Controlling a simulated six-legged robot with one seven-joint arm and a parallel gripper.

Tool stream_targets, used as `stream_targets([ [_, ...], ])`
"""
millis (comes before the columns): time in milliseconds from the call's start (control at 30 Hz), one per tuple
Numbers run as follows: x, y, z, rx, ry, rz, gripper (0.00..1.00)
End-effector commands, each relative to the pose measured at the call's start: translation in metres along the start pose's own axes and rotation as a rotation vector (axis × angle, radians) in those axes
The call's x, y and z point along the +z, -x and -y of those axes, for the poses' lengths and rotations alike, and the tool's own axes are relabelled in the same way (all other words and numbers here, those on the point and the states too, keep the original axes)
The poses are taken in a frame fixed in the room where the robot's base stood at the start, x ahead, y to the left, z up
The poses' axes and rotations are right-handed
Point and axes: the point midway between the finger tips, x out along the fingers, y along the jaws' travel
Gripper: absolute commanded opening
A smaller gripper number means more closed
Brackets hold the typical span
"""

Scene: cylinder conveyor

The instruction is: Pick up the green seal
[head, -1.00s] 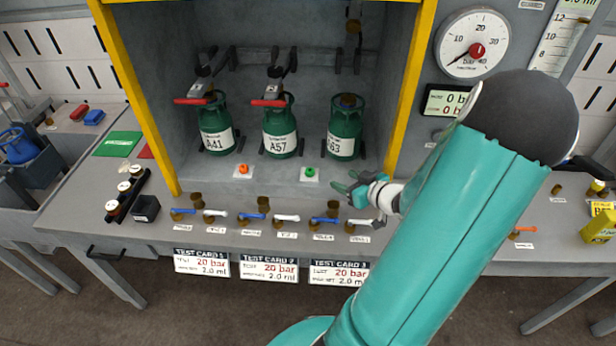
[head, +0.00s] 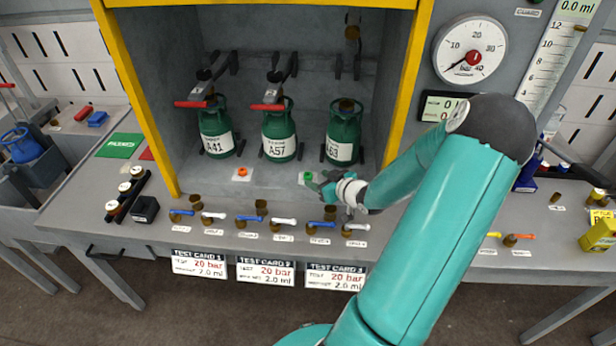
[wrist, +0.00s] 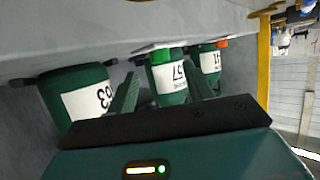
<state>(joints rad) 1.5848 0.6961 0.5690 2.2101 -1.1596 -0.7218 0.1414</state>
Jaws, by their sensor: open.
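The green seal (head: 308,175) is a small green ring on a white card, on the cabinet floor in front of the cylinders marked A57 and 63. In the wrist view the green seal (wrist: 161,56) shows beyond the fingers, between their tips from this angle. My gripper (head: 318,184) is just to the right and near side of the seal, partly covering its card in the head view. In the wrist view my gripper (wrist: 161,84) has its two green fingers spread apart with nothing between them. I cannot tell the exact gap to the seal.
Green cylinders A41 (head: 215,128), A57 (head: 279,133) and 63 (head: 343,136) stand behind the seal. An orange seal (head: 242,172) lies to the left. Several handled valves (head: 245,217) line the bench front. A yellow post (head: 405,85) stands at the right.

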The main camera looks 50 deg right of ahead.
Motion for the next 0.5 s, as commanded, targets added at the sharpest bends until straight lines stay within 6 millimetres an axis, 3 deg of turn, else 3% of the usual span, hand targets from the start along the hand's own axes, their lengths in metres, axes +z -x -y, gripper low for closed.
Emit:
stream_targets([
  [200,0.001,-0.032,0.001,-0.002,-0.001,0.000,0.52],
  [500,0.001,-0.038,0.000,0.000,-0.001,0.000,0.52],
])
